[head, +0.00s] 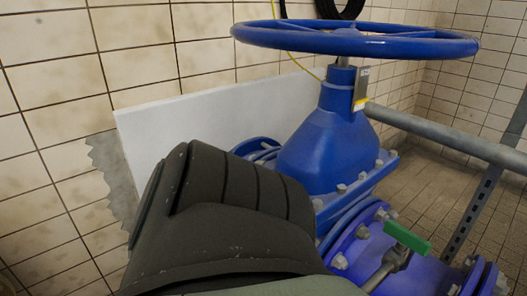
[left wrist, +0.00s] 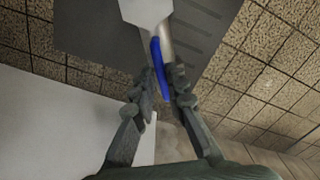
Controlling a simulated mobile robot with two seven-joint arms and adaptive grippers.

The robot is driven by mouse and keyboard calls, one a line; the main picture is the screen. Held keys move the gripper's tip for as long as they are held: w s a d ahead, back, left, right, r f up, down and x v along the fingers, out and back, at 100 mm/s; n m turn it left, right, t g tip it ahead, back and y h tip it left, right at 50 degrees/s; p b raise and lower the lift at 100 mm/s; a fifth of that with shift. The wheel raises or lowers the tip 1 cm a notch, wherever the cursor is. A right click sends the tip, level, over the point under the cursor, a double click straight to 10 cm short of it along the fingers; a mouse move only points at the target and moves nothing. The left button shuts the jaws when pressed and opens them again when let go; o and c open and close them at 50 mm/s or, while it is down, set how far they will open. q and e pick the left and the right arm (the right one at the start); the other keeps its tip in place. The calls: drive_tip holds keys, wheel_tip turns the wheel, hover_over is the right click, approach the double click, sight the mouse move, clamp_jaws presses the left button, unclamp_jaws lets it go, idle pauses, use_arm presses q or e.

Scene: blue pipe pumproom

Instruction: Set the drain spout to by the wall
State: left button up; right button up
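In the left wrist view my left gripper (left wrist: 165,80) has its two dark fingers on either side of a thin blue bar (left wrist: 159,66). The fingertips are close to the bar; I cannot tell whether both touch it. A pale metal rod (left wrist: 166,38) runs beside the bar, up to a light grey piece (left wrist: 146,10) at the top edge. I cannot tell for sure whether this is the drain spout. The head view does not show my left gripper; my dark arm covers the lower middle there. My right gripper is in neither view.
A blue valve (head: 325,140) with a large blue handwheel (head: 352,41) stands by the tiled wall. A green lever (head: 407,238) sits on the flanged pipe in front. A white panel (head: 205,118) leans behind, and a grey rail (head: 450,136) runs right.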

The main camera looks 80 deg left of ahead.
use_arm(q)
drive_tip(key=shift+o, duration=1.1)
drive_tip(key=shift+w+a+r, duration=0.15)
drive_tip(key=shift+w, duration=0.05)
drive_tip(key=shift+o, duration=0.5)
drive_tip(key=shift+s, duration=0.25)
drive_tip(key=shift+s+r, duration=0.2)
drive_tip(key=shift+r, duration=0.35)
wheel_tip(320, 180, up, 5)
drive_tip(key=shift+r, duration=0.1)
drive_tip(key=shift+w+r, duration=0.25)
drive_tip(key=shift+r, duration=0.3)
